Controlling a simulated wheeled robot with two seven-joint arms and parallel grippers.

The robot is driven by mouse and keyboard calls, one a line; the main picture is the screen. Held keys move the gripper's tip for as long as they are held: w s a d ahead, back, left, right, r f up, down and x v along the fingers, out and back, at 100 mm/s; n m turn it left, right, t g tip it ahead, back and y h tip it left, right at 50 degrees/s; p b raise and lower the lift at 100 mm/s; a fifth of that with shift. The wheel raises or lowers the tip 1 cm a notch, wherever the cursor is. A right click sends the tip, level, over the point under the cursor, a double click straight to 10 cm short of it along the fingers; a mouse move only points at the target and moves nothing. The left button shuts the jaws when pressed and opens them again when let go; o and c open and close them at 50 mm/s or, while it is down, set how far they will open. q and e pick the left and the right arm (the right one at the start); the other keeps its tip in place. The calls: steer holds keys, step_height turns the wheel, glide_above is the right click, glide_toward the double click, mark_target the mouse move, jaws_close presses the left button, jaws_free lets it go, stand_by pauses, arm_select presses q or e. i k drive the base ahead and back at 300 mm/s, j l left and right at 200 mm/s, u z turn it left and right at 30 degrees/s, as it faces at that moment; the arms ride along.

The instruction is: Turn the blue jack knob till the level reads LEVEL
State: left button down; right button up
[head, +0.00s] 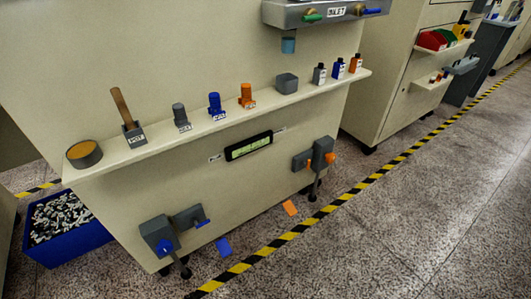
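The blue jack knob (165,246) sits on the front of a grey jack housing low at the left end of the cream machine. A grey block with a blue lever (202,223) adjoins it. The level display (249,146) is a black-framed panel with a greenish screen on the machine's front, below the shelf. Its text is too small to read. An orange knob (330,158) is on a similar grey jack housing (302,160) at the right end. Neither of my grippers shows in the head view.
A shelf (160,144) juts out above, carrying a round tin (84,154), a brush pot (133,134) and several small bottles. A blue crate (75,253) of small parts stands left. The floor right is clear.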

mark_target(164, 247)
steer(key=k+j+u, duration=0.1)
steer(key=u, duration=0.9)
